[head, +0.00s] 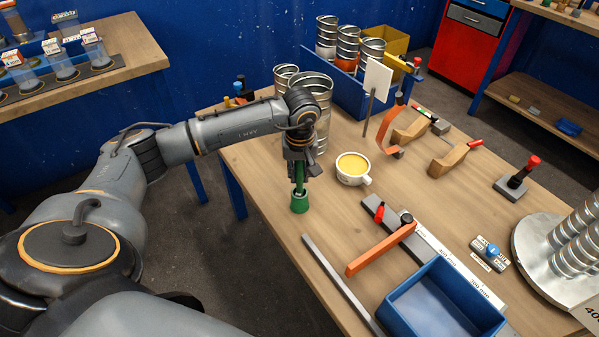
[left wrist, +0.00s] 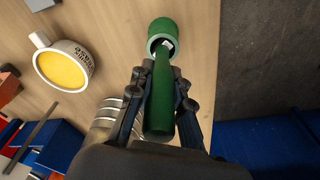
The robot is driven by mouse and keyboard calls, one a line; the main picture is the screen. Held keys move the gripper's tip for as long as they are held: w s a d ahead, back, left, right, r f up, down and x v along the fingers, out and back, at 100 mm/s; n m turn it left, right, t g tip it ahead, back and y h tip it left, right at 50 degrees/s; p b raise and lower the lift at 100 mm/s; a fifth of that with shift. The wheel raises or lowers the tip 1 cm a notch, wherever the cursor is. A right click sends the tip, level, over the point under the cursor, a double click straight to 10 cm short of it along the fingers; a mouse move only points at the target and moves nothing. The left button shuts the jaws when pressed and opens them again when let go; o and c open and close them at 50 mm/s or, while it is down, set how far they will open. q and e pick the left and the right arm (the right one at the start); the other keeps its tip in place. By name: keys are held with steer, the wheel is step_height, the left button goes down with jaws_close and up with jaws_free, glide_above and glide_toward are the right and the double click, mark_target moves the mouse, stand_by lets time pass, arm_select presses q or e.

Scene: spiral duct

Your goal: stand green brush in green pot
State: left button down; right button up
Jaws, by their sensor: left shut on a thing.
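The green pot (head: 299,204) stands on the wooden table near its left edge, and it also shows at the top of the left wrist view (left wrist: 161,29). My left gripper (head: 300,172) is above the pot, pointing down, shut on the green brush (left wrist: 159,95). The brush is close to upright, and its lower end is at the pot's mouth, seemingly inside the rim. In the left wrist view a small pale part shows in the pot's opening beside the brush. The gripper hides much of the brush in the head view. My right gripper is not in view.
A white cup with yellow contents (head: 353,168) stands close to the right of the pot. Metal spiral ducts (head: 318,92) stand behind the gripper. A grey bar (head: 340,282) and a blue tray (head: 440,304) lie nearer the front. Table between pot and bar is clear.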

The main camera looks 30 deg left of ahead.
arm_select(q)
steer(key=shift+f, duration=0.25)
steer(key=c, duration=1.2)
jaws_free()
steer(key=shift+o, duration=0.2)
steer(key=shift+r, duration=0.1)
steer(key=r, duration=0.8)
steer(key=s+d+r, duration=0.1)
steer(key=r, duration=0.2)
steer(key=shift+r, duration=0.4)
